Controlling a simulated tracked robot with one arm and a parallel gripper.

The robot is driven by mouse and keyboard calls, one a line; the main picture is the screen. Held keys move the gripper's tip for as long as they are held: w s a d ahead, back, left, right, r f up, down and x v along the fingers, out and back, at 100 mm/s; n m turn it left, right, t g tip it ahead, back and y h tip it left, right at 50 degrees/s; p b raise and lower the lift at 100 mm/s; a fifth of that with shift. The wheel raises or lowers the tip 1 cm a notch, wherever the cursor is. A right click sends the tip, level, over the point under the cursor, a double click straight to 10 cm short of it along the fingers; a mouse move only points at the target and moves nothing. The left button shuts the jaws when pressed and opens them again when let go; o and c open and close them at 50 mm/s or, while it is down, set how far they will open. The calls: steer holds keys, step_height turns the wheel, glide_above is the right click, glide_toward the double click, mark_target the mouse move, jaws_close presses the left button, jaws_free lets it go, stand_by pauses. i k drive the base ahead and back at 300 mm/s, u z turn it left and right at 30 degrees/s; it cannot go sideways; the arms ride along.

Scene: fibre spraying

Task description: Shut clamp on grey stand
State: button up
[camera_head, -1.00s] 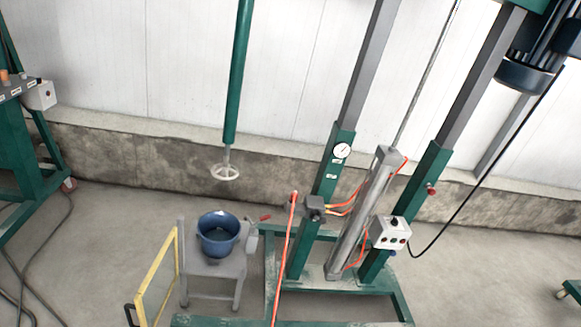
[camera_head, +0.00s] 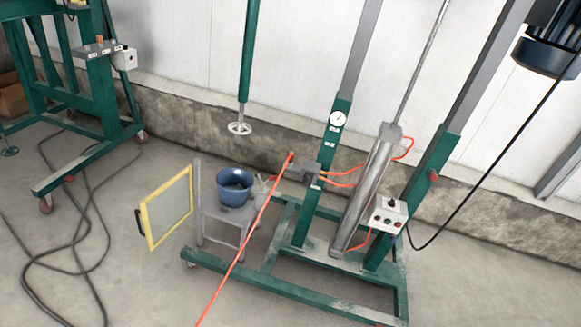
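The grey stand (camera_head: 219,225) stands on the floor left of the middle, beside the green frame. A blue bucket (camera_head: 235,197) sits on the stand. The clamp (camera_head: 262,186) appears as a small grey part at the stand's right side, near the bucket's rim. It is too small, and too close to the orange hose, to tell whether it is open or shut. A yellow-edged clear panel (camera_head: 167,208) with a dark handle stands swung out at the stand's left. My gripper is not in view.
A green shaft ends in a mixing disc (camera_head: 239,128) above the bucket. An orange hose (camera_head: 245,243) runs down in front of the green frame (camera_head: 262,286). A control box (camera_head: 388,216) hangs at right. Black cables (camera_head: 62,240) lie on the floor at left.

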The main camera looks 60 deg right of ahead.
mark_target(274, 177)
steer(key=k, duration=0.75)
steer(key=z, duration=1.4)
steer(key=i, duration=1)
steer(key=u, duration=0.05)
